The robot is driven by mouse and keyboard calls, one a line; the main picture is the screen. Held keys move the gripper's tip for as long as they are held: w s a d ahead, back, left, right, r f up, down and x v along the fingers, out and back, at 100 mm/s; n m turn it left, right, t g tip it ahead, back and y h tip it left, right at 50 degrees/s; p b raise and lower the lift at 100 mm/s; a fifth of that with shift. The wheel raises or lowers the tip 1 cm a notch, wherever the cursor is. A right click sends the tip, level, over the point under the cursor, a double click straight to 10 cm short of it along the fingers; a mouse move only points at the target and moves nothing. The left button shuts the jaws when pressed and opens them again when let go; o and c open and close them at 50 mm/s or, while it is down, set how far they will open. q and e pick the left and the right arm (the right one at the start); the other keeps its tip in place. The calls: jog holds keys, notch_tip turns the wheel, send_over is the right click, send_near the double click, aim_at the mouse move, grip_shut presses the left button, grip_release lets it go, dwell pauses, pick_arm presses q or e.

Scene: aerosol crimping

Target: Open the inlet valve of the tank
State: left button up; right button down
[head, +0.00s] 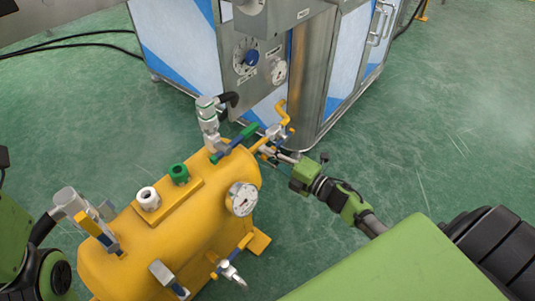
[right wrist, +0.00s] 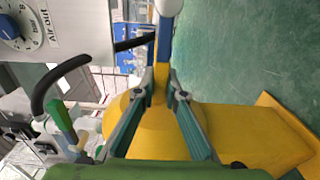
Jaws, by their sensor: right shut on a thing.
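The yellow tank (head: 185,240) stands on the floor at lower left in the head view. A small valve (head: 283,133) with blue and yellow parts sits at its far right end. My right gripper (head: 265,151) reaches this valve from the right. In the right wrist view its two fingers (right wrist: 161,84) are shut on a narrow yellow handle (right wrist: 161,66), below a blue and pale metal part. The head view shows the fingertips only small and partly hidden. A valve with a green handle (head: 236,142) is close by. My left gripper is out of view.
A metal cabinet (head: 312,75) with a blue dial (head: 250,57) stands just behind the tank. A round gauge (head: 242,199) and other fittings stick out from the tank. A black hose (right wrist: 62,80) bends close to the gripper.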

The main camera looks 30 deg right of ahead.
jog(key=shift+s+f, duration=0.1)
jog(key=shift+f, duration=0.05)
jog(key=c, duration=2.1)
grip_release()
jog(key=v, duration=1.2)
